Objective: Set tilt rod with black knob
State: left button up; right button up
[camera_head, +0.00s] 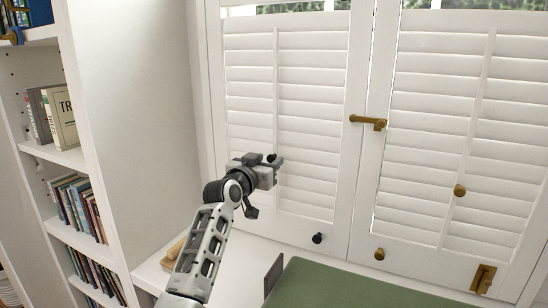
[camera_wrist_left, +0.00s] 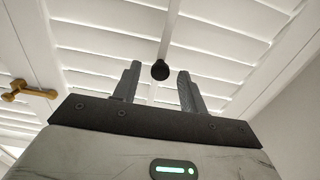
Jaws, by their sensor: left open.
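White louvred shutters fill the head view. The left panel has a vertical white tilt rod (camera_head: 276,95), which also shows in the left wrist view (camera_wrist_left: 172,25). Its small black knob (camera_head: 271,158) shows just above my left gripper (camera_head: 277,171), partly hidden by it. In the left wrist view the black knob (camera_wrist_left: 160,70) appears between the two fingers of my left gripper (camera_wrist_left: 158,74). The fingers are apart; I cannot tell how deep the knob lies between them. My right gripper is not in view.
Another black knob (camera_head: 317,238) sits on the left panel's bottom frame. The right panel has a brass knob (camera_head: 459,190) on its rod. A brass latch (camera_head: 368,121) crosses the panels' meeting edges. A green cushion (camera_head: 350,285) lies below; a bookshelf (camera_head: 70,158) stands left.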

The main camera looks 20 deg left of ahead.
aim_at(275, 147)
pick_arm(q)
jog(key=shift+w, duration=2.25)
grip_shut()
notch_tip(275, 147, up, 3)
jog(key=shift+f+p, duration=0.15)
jog(key=shift+p, duration=0.8)
jog(key=shift+f, duration=0.1)
grip_release()
